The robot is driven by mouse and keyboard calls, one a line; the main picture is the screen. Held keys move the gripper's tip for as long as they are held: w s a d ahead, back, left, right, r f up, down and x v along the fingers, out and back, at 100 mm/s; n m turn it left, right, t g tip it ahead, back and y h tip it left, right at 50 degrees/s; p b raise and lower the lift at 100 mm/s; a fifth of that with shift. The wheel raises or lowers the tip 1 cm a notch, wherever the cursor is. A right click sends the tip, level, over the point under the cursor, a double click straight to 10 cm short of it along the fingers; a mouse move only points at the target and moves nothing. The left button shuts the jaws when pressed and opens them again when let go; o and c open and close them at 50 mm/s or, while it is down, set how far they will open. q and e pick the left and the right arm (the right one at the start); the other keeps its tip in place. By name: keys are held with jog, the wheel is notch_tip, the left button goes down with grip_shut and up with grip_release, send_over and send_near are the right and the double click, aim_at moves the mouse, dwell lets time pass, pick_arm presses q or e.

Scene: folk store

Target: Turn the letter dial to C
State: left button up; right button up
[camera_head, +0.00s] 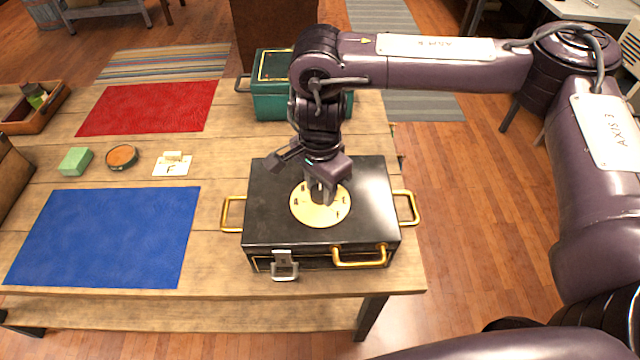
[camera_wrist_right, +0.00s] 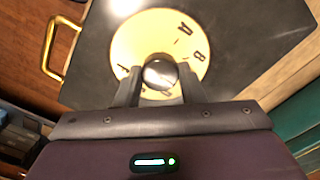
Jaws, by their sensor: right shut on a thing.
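The letter dial (camera_head: 337,210) is a round cream-gold plate on the lid of a black box (camera_head: 270,215) with gold handles. It also shows in the right wrist view (camera_wrist_right: 130,45), where letters A and B are readable on its far part; other letters are partly hidden. A rounded metal knob (camera_wrist_right: 160,73) stands at its centre. My right gripper (camera_head: 322,198) points down over the dial, and in the right wrist view its fingers (camera_wrist_right: 158,90) are shut on the knob from both sides. Where the knob points cannot be told. My left gripper is not in view.
A card (camera_head: 172,168) with a letter lies left of the box. A green block (camera_head: 76,161), a round tin (camera_head: 122,157), a blue mat (camera_head: 105,238) and a red mat (camera_head: 150,107) share the wooden table. A teal box (camera_head: 268,100) stands behind the black box.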

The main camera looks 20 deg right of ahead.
aim_at(320, 191)
jog(key=shift+n, duration=0.4)
jog(key=o, duration=1)
notch_tip(320, 191, up, 8)
jog(key=shift+f, duration=0.1)
dwell(0.5)
